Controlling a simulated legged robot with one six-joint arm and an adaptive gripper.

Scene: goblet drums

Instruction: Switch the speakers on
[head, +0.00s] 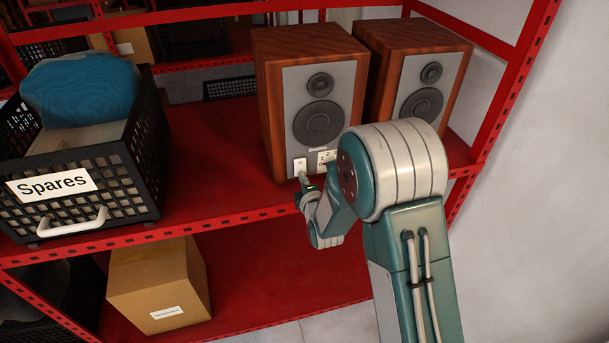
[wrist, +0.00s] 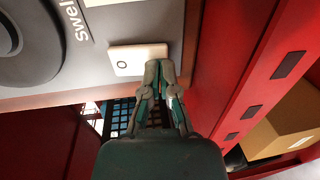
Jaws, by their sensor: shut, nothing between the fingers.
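Two wood-cased speakers stand side by side on the red shelf in the head view: the left speaker (head: 322,105) and the right speaker (head: 428,85), partly behind my arm. The left speaker has a grey front with two dark cones. A white switch plate (head: 299,167) sits low on its front; it fills the upper middle of the wrist view (wrist: 126,60), with a small round mark on it. My gripper (head: 305,181) is shut and empty just below the plate. In the wrist view its fingertips (wrist: 158,68) overlap the plate's edge; I cannot tell whether they touch it.
A black crate (head: 85,180) labelled "Spares" holds a blue item (head: 80,88) at the left. A cardboard box (head: 158,285) sits on the lower shelf. The red shelf edge (wrist: 240,70) runs close beside my gripper. Bare shelf lies between crate and speaker.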

